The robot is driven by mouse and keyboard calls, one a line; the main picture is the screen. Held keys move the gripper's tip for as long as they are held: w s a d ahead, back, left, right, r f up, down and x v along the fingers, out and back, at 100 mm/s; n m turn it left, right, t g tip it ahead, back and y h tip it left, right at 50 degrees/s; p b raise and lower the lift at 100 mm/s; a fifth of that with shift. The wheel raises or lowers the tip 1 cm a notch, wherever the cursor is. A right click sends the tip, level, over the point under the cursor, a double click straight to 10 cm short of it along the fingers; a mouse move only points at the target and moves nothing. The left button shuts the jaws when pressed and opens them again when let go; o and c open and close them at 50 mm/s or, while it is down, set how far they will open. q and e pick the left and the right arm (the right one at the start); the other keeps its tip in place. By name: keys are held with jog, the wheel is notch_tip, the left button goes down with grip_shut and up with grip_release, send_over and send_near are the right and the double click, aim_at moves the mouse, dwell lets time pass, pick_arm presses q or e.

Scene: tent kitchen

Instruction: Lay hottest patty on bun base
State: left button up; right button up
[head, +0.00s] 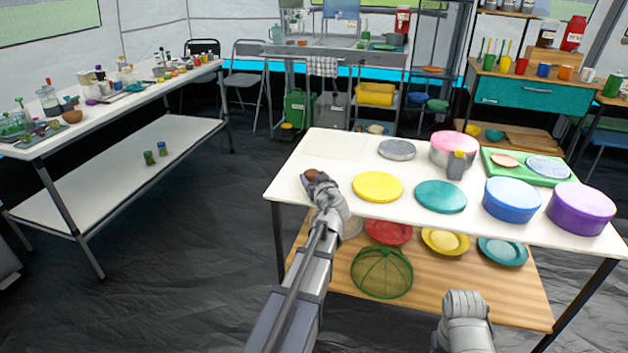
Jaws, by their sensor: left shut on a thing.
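My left gripper (319,184) is over the left front part of the white table. It is shut on a small brown round thing that looks like a patty (312,175); the gripper partly hides it. A flat tan disc (503,160), possibly the bun base, lies on a green board (492,173) at the table's back right, well apart from the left gripper. No heat difference shows on the patty. My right gripper (465,304) is low in front of the table, and its fingers cannot be made out.
The white table (312,224) also holds a yellow disc (378,187), a teal disc (441,197), a grey disc (397,150), a pink-topped pot (454,147), and blue (511,200) and purple (581,209) tubs. A speckled disc (548,167) shares the board. Coloured dishes sit on the lower shelf.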

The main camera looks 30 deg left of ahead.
pick_arm(q)
jog(key=shift+f, duration=0.2)
jog(key=o, duration=1.3)
jog(key=shift+o, duration=0.2)
jog(key=shift+r, duration=0.2)
jog(key=p+v, duration=0.2)
jog(key=v, duration=1)
jog(key=shift+r, duration=0.1)
jog(key=shift+o, duration=0.2)
jog(key=shift+p, duration=0.3)
